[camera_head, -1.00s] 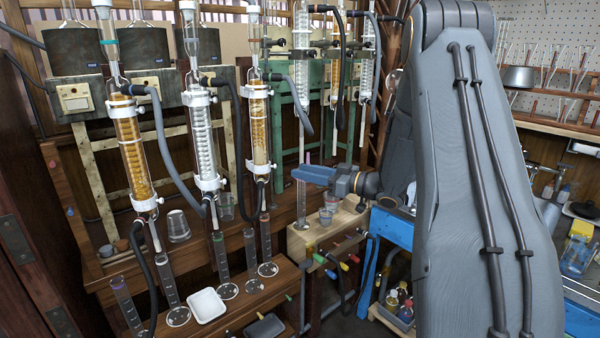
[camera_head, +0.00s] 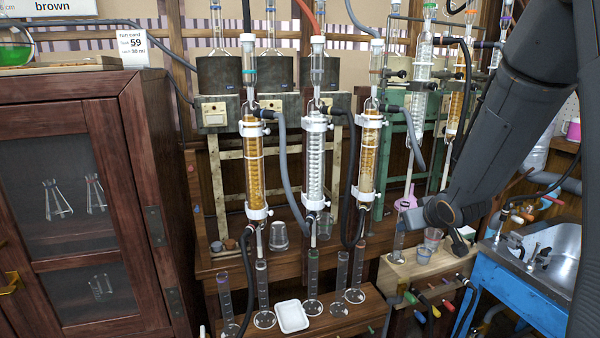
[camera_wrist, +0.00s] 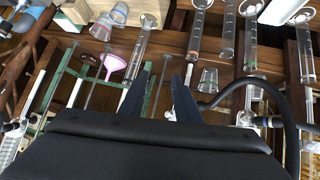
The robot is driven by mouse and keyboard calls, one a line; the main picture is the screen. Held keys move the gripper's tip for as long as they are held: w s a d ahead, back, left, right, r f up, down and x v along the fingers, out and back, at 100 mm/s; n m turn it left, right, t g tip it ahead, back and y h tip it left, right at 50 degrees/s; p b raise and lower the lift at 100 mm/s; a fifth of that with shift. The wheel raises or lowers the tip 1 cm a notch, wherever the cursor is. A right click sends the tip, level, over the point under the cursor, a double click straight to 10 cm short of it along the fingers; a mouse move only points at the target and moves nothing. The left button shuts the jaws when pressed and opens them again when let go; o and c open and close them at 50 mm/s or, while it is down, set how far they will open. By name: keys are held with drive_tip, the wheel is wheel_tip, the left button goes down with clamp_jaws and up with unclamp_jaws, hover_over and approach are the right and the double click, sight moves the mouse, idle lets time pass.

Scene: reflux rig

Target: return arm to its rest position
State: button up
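My arm enters from the right in the head view and reaches down-left, with its wrist over the small wooden block (camera_head: 398,272) beside the cylinder bench. The fingers of my gripper are not clear in that view. In the wrist view my gripper (camera_wrist: 164,74) has its two dark fingers apart with nothing held between them. A pink funnel (camera_wrist: 116,64) shows left of the fingers, and clear cups (camera_wrist: 103,29) show above it. A small clear beaker (camera_wrist: 208,80) shows just right of the fingers. I cannot tell how far these are from the fingertips.
A dark cabinet (camera_head: 150,200) stands left. A sink (camera_head: 560,268) is at right. Hoses hang near my arm.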

drive_tip(key=s+a+g, duration=0.3)
drive_tip(key=s, duration=0.7)
drive_tip(key=s+a+f+m+g+p, duration=0.1)
drive_tip(key=s+a+g, duration=0.2)
drive_tip(key=s, duration=0.8)
drive_tip(key=s+a+m+g+p, duration=0.1)
drive_tip(key=s+a+g, duration=0.3)
drive_tip(key=s, duration=0.6)
drive_tip(key=shift+s+a+f, duration=0.15)
drive_tip(key=shift+a+f, duration=0.2)
drive_tip(key=shift+a, duration=0.1)
